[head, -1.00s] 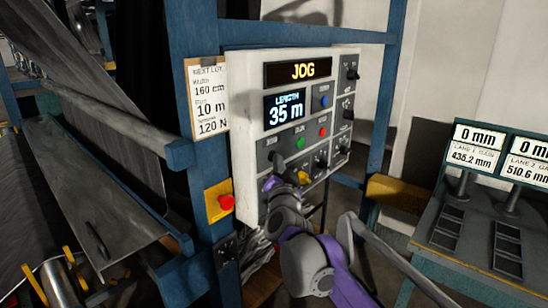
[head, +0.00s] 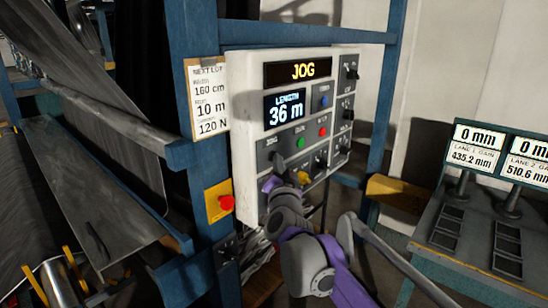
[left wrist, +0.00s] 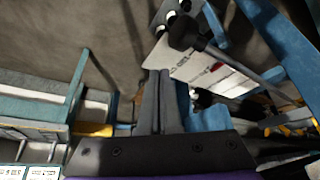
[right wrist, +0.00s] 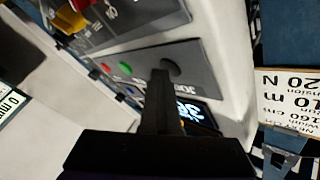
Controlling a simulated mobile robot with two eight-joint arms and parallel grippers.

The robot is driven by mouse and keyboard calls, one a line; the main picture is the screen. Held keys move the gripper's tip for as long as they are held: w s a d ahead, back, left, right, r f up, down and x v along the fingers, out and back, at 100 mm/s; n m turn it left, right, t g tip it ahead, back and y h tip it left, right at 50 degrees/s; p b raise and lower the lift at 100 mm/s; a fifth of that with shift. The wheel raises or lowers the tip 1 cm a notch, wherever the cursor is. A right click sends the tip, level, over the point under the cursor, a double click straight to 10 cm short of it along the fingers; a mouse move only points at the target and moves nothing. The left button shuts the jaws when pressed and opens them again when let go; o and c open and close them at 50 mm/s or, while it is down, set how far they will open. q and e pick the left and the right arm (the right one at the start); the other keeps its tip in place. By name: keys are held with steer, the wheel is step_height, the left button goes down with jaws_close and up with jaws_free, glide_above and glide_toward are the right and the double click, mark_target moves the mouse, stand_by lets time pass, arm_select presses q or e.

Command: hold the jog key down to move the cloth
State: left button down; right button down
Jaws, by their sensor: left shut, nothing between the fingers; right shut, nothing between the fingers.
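The control panel (head: 244,120) is a white box whose top display (head: 303,71) reads JOG; its length display (head: 286,109) reads 36 m. My right gripper (head: 277,163) is shut and empty, with its fingertips at the lower left of the button row. In the right wrist view, the closed fingers (right wrist: 161,74) overlap the edge of the round black jog key (right wrist: 173,68); how deep the key is pressed cannot be told. The grey cloth (head: 85,60) runs down at the left. My left gripper (left wrist: 163,76) is shut and empty, away from the panel.
A green button (head: 300,142) and a red button (head: 322,132) are beside the jog key. A red stop button (head: 226,202) on a yellow box is lower left. A blue post (head: 195,60) stands left of the panel. A gauge bench (head: 460,240) is at the right.

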steer(key=shift+s+d, duration=0.1)
arm_select(q)
steer(key=shift+r, duration=0.15)
arm_select(e)
steer(key=shift+s+d, duration=0.4)
steer(key=shift+d, duration=0.15)
arm_select(q)
steer(key=shift+w, duration=0.1)
